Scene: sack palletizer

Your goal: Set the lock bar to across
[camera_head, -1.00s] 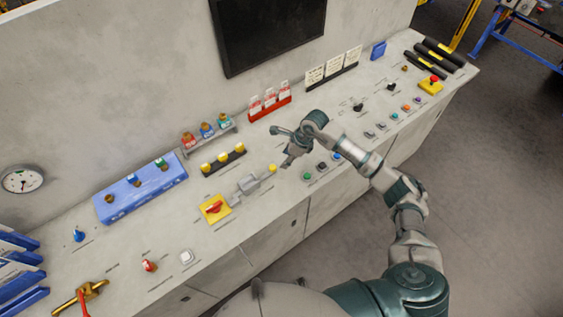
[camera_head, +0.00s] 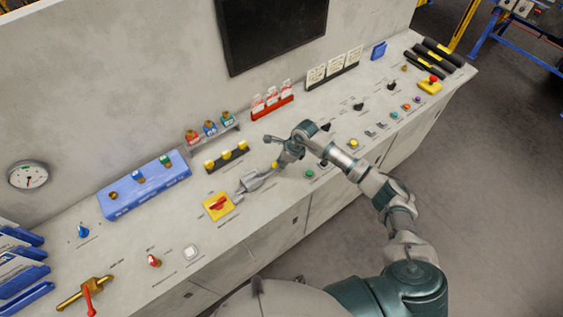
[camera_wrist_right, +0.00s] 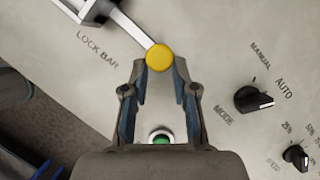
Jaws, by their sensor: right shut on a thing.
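The lock bar (camera_head: 254,182) is a grey metal bar on the desk top with a yellow round knob (camera_wrist_right: 159,57) at its end. In the wrist view the bar runs from a grey mount at the upper left to the knob, beside the printed words LOCK BAR. My right gripper (camera_wrist_right: 159,69) is shut on the knob, with a finger on each side of it. In the head view my right gripper (camera_head: 277,162) is at the bar's right end and partly hides the knob. My left gripper is out of view.
A red rotary switch on a yellow plate (camera_head: 218,206) is left of the bar. Yellow knobs on a black strip (camera_head: 227,157) stand behind it. A green button (camera_wrist_right: 160,137) lies under the gripper. The black MODE dial (camera_wrist_right: 252,99) is to the right.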

